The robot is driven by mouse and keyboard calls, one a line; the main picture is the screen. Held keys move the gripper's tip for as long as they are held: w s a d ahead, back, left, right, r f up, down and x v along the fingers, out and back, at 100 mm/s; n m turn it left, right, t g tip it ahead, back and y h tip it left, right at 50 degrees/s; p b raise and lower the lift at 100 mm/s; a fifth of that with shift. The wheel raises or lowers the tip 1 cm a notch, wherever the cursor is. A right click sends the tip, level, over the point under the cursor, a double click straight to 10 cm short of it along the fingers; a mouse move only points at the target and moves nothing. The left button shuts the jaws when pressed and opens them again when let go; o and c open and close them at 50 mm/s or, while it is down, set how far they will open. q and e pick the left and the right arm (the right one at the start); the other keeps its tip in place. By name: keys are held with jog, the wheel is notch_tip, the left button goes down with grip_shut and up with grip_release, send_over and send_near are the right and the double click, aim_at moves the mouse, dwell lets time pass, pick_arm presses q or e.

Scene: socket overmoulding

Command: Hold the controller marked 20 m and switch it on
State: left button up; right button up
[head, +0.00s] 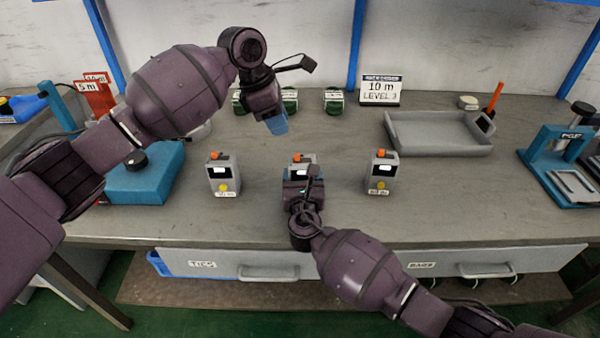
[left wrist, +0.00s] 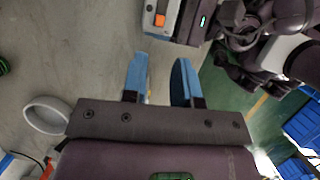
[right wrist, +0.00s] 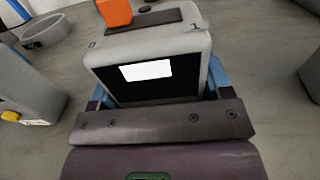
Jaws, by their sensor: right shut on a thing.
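Three grey controllers stand in a row on the workbench in the head view: a left one (head: 223,174), a middle one (head: 301,160) and a right one (head: 381,172). My right gripper (head: 301,178) is shut on the middle controller, which fills the right wrist view (right wrist: 150,70). My left gripper (head: 275,122) is raised above the bench, behind and left of that controller. Its blue fingers (left wrist: 160,82) are apart and empty in the left wrist view.
A sign reading 10 m LEVEL 3 (head: 380,90) stands at the back, beside several green coils (head: 334,101). A grey tray (head: 438,134) lies at the back right, and a blue press (head: 562,160) stands far right. A blue box (head: 147,178) stands at left.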

aim_at(292, 161)
pick_arm(q)
jog(key=shift+s+a+f, duration=0.1)
jog(key=shift+a+f, duration=0.15)
jog(key=shift+f, duration=0.15)
jog(key=shift+c, duration=1.2)
jog(key=shift+h, duration=0.3)
jog(key=a, duration=0.2)
jog(key=a+r, duration=0.1)
jog(key=a, duration=0.1)
jog(key=a+r, duration=0.1)
jog(key=shift+w+a+r, duration=0.15)
jog(key=shift+w+a, duration=0.05)
jog(key=shift+a, duration=0.2)
grip_shut()
jog(key=shift+s+a, duration=0.1)
jog(key=shift+a, duration=0.05)
jog(key=shift+d+f, duration=1.3)
jog(key=shift+f, duration=0.25)
jog(key=shift+d+f, duration=1.25)
jog(key=shift+f, duration=0.35)
jog(key=shift+d+f, duration=1.3)
jog(key=shift+f, duration=0.25)
jog(key=shift+d, duration=0.1)
